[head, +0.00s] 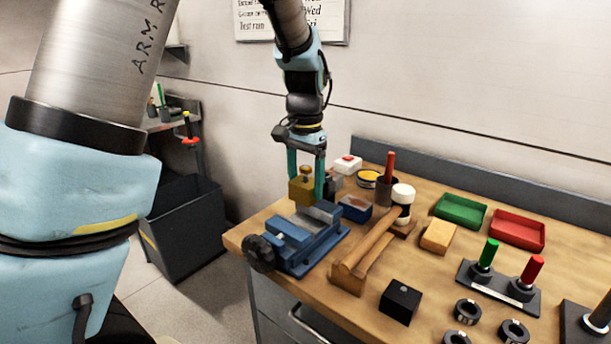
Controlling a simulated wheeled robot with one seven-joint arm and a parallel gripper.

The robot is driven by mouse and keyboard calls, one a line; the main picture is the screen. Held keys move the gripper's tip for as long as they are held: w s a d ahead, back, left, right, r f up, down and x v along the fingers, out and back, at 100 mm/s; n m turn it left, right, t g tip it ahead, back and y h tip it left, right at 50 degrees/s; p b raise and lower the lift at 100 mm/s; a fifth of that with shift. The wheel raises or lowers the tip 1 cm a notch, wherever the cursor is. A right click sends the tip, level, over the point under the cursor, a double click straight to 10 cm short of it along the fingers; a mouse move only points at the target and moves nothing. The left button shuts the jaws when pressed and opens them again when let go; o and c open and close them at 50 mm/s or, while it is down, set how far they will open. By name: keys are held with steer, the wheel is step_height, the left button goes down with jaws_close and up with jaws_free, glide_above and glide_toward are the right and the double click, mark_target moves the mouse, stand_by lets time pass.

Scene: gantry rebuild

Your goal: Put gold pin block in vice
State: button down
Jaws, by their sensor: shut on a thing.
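The gold pin block (301,190) is a small gold block with a brown knob on top. My gripper (306,178) has two teal fingers pointing down and is shut on the block. The block appears above the blue vice (300,240), near the back of its jaws. The vice sits at the left front corner of the workbench, with a dark round handle at its left end. I cannot tell whether the block's underside touches the vice.
On the wooden bench (455,270), a wooden mallet (366,250), a black block (400,301) and a blue box (355,208) stand close to the vice. Green (461,210) and red (518,229) trays lie farther right. A dark bin (184,228) stands on the floor at left.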

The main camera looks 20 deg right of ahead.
steer(key=shift+w+a, duration=0.1)
steer(key=shift+w, duration=0.05)
steer(key=shift+f, duration=0.1)
steer(key=shift+f+b, duration=0.55)
steer(key=shift+b, duration=0.05)
steer(key=shift+f+b, duration=1.7)
steer(key=shift+f, duration=0.4)
steer(key=shift+f+b, duration=0.35)
steer(key=shift+f, duration=0.3)
jaws_free()
